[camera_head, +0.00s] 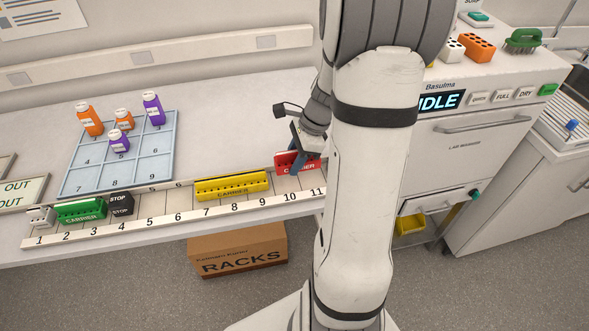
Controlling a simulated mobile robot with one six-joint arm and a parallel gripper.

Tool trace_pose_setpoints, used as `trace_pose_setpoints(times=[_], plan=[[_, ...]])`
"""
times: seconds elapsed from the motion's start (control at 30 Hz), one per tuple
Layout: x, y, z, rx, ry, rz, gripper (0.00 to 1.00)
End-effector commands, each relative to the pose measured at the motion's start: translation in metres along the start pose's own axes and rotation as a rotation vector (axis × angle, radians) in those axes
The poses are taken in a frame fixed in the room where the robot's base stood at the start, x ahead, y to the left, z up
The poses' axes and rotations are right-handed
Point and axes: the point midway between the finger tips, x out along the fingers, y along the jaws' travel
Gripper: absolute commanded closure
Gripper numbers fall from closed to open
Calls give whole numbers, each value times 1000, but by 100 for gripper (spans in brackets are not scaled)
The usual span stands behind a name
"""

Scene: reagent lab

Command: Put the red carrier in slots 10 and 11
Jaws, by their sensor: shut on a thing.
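The red carrier (284,166) is at the right end of the numbered slot rail (160,222), over the area behind numbers 10 and 11. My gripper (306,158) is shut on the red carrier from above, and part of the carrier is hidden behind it. I cannot tell whether the carrier rests in the slots or is held just above them. The number labels 10 and 11 show in front of it. My arm hides the rail beyond 11.
A green carrier (82,212), a black STOP block (121,205) and a white piece (41,217) sit at the left. A blue tray (76,180) with several bottles stands behind.

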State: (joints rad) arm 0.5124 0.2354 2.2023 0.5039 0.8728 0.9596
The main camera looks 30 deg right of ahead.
Motion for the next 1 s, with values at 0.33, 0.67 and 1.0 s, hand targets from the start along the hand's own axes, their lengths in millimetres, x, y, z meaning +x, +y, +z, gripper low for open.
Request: trace_pose_setpoints(times=[0.33, 0.67, 1.0], plan=[[33, 0, -19, 15, -2, -2, 87], [40, 0, -23, 14, 0, -7, 87], [43, 0, -24, 15, 0, -6, 53]])
